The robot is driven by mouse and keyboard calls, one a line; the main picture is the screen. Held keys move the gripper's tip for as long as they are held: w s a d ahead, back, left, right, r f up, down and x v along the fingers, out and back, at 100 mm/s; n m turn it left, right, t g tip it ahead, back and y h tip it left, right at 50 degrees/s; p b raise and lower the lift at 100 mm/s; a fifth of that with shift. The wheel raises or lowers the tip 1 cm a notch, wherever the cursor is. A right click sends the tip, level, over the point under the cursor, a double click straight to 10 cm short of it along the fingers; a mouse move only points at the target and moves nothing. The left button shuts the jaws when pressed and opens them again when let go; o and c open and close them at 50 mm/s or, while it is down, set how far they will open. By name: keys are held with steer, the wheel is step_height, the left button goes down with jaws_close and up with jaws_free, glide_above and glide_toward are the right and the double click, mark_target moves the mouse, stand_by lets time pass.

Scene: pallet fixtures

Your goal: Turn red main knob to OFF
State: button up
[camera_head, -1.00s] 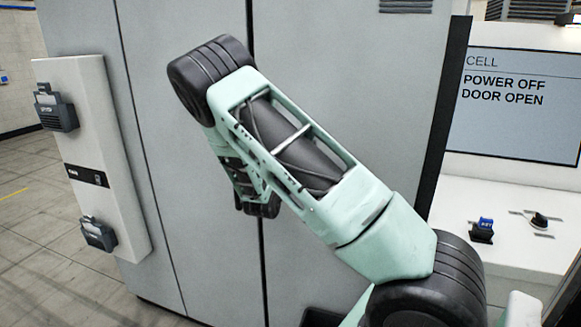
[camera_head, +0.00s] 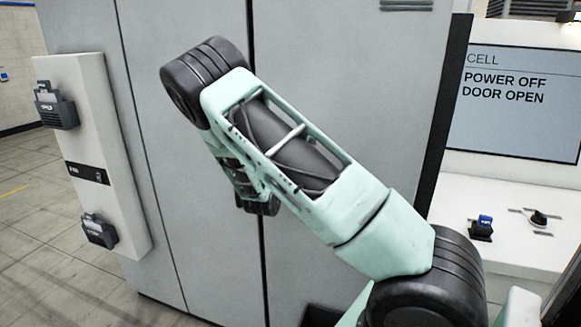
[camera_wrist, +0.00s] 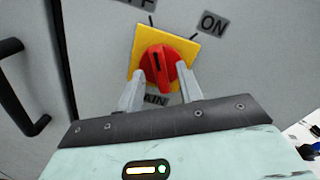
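The red main knob (camera_wrist: 163,77) sits on a yellow square plate (camera_wrist: 190,47) on a grey panel in the wrist view. The black mark on the knob points up, toward the tick under the partly cut-off label at the top left. The ON label (camera_wrist: 213,23) is at the upper right. A partly covered label (camera_wrist: 155,100) lies below the knob. My gripper (camera_wrist: 159,70) is at the knob, one finger on each side, near the knob's rim. The fingers stand wide apart and look open; light contact cannot be ruled out. In the head view my arm hides the knob.
A screen (camera_head: 515,105) reads POWER OFF and DOOR OPEN. A white ledge (camera_head: 460,200) below it carries a blue-topped switch (camera_head: 482,227) and a black knob (camera_head: 539,218). A white panel (camera_head: 120,200) with grey latches stands left. A black handle (camera_wrist: 15,85) is left of my gripper.

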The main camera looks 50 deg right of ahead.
steer(key=b+v, duration=0.5)
steer(key=v, duration=1.2)
steer(key=shift+a+b, duration=0.2)
steer(key=shift+b, duration=0.15)
steer(key=s+a+f+m+g+y+b, duration=0.2)
steer(key=s+a+f+m+g+y, duration=0.3)
steer(key=s+m, duration=0.3)
steer(key=s+a+f+m+g+y+b, duration=0.1)
steer(key=s+a+m+y, duration=0.5)
steer(key=a, duration=0.7)
steer(key=s+a+f+m+g+y+b, duration=0.1)
steer(key=s+a+f+m+y+b, duration=0.1)
steer(key=s+a+m+y, duration=0.4)
steer(key=s+a, duration=0.3)
steer(key=a, duration=0.4)
steer(key=shift+s+a+m+b, duration=0.35)
steer(key=shift+s+m+b, duration=0.05)
